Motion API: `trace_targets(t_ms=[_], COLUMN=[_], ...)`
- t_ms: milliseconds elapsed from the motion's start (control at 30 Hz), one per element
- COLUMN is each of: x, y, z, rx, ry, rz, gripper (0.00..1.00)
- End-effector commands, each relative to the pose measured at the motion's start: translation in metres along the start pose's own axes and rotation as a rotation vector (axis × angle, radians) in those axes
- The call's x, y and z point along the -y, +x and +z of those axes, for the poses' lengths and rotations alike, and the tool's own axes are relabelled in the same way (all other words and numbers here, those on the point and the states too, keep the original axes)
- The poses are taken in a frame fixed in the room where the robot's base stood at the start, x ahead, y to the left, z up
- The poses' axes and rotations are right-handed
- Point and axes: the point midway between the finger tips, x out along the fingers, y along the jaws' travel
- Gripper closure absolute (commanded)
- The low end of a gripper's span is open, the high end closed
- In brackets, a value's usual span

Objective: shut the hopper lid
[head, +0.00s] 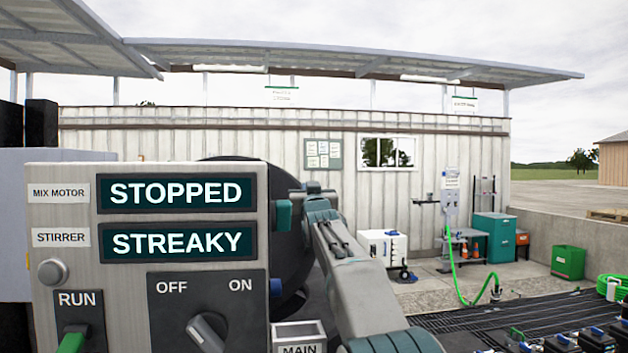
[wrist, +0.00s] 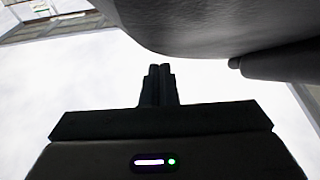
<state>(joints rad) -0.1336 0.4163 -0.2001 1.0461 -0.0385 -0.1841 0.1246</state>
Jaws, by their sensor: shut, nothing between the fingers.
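A large dark round thing (head: 287,262) stands upright behind the control panel in the head view, mostly hidden by it. It may be the hopper lid, but I cannot tell for sure. In the wrist view a dark curved body (wrist: 215,25) with a rounded edge spans the top right, above and beyond my fingertips. It may be the same thing. My gripper (wrist: 160,70) is shut and empty, its fingers together below that curved edge; I cannot tell whether they touch it. In the head view my arm reaches up behind the panel and the gripper is hidden.
The grey control panel (head: 150,275) fills the near left, reading STOPPED and STREAKY, with a green RUN switch (head: 72,340) and an OFF/ON knob (head: 206,332). A box marked MAIN (head: 298,336) sits beside it. A white cabinet (head: 383,250) and teal bin (head: 493,238) stand far off.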

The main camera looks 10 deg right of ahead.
Motion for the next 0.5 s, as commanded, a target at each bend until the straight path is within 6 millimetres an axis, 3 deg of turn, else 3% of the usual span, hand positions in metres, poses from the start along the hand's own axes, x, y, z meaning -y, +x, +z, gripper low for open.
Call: trace_targets(t_ms=[500], x=[-0.0040], y=[0.0049], z=[0.0063], rx=[0.026], ry=[-0.002], rz=[0.005], gripper=[1.00])
